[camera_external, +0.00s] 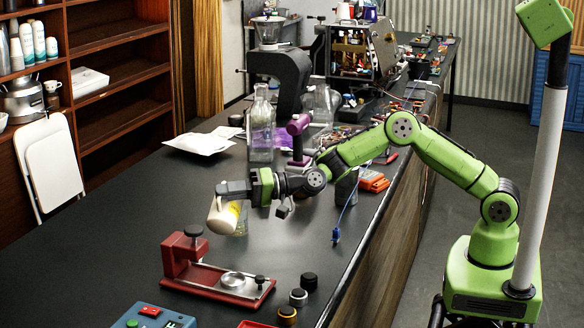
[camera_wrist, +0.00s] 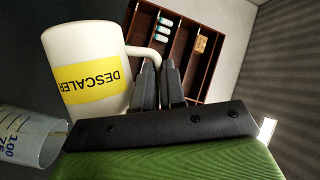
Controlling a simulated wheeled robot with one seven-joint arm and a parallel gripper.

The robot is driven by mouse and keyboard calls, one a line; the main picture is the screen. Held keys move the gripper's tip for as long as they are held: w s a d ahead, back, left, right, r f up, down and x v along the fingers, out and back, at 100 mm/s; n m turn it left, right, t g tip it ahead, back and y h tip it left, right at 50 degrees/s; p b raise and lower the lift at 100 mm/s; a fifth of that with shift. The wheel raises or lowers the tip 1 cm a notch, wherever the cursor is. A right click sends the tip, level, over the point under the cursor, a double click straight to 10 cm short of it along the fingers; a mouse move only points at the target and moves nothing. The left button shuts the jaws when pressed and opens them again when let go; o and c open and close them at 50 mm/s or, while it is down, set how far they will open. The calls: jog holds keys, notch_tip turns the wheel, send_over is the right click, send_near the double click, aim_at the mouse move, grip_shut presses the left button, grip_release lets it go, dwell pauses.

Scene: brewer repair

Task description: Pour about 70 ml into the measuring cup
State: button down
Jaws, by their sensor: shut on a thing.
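My gripper (camera_external: 226,188) is shut on the handle of a cream descaler jug (camera_external: 222,214). In the wrist view, my gripper's fingers (camera_wrist: 160,82) close on that handle, and the jug (camera_wrist: 88,48) shows a yellow label with "DESCALER" upside down. The jug is tilted, held at the measuring cup. The clear measuring cup (camera_external: 241,222) stands on the bench, partly hidden behind the jug. In the wrist view, the cup (camera_wrist: 28,138) shows blue scale marks at the lower left, its rim close to the jug. The jug's mouth is hidden there. I cannot make out a stream or the liquid level.
A red fixture (camera_external: 215,280) stands on the black bench (camera_external: 120,225) in front of the cup. Black and silver knobs (camera_external: 299,297) lie to its right. A glass bottle (camera_external: 262,125) and a purple-topped device (camera_external: 298,135) stand behind. The bench's left side is clear.

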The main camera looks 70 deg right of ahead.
aim_at(225, 218)
jog(key=shift+w+d+r+m+t+p, duration=0.1)
jog(key=shift+d+r+m+t+p, duration=0.25)
jog(key=shift+d+r+m, duration=0.45)
dwell(1.4)
jog(key=a+f+n+b, duration=0.1)
jog(key=a+f+n+g+b, duration=0.1)
jog(key=f, duration=0.1)
jog(key=a+f+n+b, duration=0.1)
jog(key=n, duration=0.1)
jog(key=shift+s+a+f+g+h, duration=0.15)
jog(key=shift+s+a+g+h, duration=0.1)
jog(key=shift+s+h, duration=0.1)
jog(key=shift+a+f+n+h, duration=0.25)
jog(key=shift+a+n, duration=0.05)
jog(key=shift+a+f+n+g, duration=0.1)
jog(key=shift+f+n+g, duration=0.25)
jog(key=shift+f, duration=0.2)
jog(key=shift+a, duration=0.1)
dwell(0.4)
